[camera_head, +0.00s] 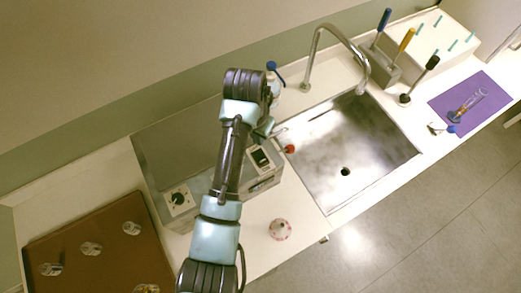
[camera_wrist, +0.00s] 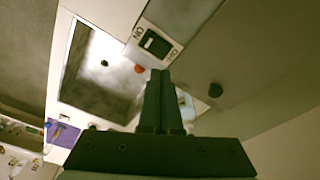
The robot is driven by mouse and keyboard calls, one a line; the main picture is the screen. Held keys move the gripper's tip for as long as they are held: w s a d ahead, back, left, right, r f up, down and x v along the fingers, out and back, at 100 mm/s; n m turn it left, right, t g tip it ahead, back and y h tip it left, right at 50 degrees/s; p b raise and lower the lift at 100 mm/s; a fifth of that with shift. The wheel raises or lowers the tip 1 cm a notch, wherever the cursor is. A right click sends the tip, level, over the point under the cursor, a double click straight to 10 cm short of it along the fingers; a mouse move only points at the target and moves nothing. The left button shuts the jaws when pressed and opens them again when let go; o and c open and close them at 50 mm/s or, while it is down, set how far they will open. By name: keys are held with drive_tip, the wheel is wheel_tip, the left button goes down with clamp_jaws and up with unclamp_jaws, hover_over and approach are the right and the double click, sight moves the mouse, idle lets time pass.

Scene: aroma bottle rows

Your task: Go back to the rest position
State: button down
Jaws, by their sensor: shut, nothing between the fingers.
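My gripper (camera_wrist: 160,78) is shut and empty in the wrist view, its two dark fingers pressed together. The fingertips overlap the lower edge of a grey device's panel with a black ON/OFF switch (camera_wrist: 155,42) in that view. In the head view my arm reaches up over the counter and bends near the back wall. The gripper is small there and mostly hidden by the arm, close to the grey device (camera_head: 150,150). I cannot tell whether it touches the device.
The sink (camera_head: 350,150) with a curved faucet (camera_head: 313,55) lies right of the arm. A brown tray (camera_head: 75,235) with several glass pieces is at lower left. A small red-and-white round object (camera_head: 279,229) stands on the front counter. A purple mat (camera_head: 475,100) holds glassware.

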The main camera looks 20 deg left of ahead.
drive_tip(key=shift+r, duration=0.25)
idle(0.4)
drive_tip(key=w+d+r+t+y+b, duration=0.1)
drive_tip(key=w+d+r+t+b, duration=0.3)
drive_tip(key=w+r+t+b, duration=0.45)
drive_tip(key=w+d+r+t+b, duration=0.1)
drive_tip(key=w+d+r+t, duration=0.15)
drive_tip(key=r, duration=0.65)
drive_tip(key=w+d+r+t+b, duration=0.1)
drive_tip(key=w+d+r+t, duration=0.2)
drive_tip(key=r, duration=0.7)
drive_tip(key=s+d+r+t+b, duration=0.2)
drive_tip(key=s+r+t, duration=0.3)
drive_tip(key=s+r, duration=0.4)
drive_tip(key=s+d+r+n+t+b, duration=0.1)
drive_tip(key=s+r+t+b, duration=0.3)
drive_tip(key=s+r, duration=0.6)
drive_tip(key=d+t, duration=0.1)
drive_tip(key=t, duration=0.1)
drive_tip(key=shift+s+d+n+t+h, duration=0.2)
drive_tip(key=shift+d+n+t+h, duration=0.1)
drive_tip(key=shift+h, duration=0.1)
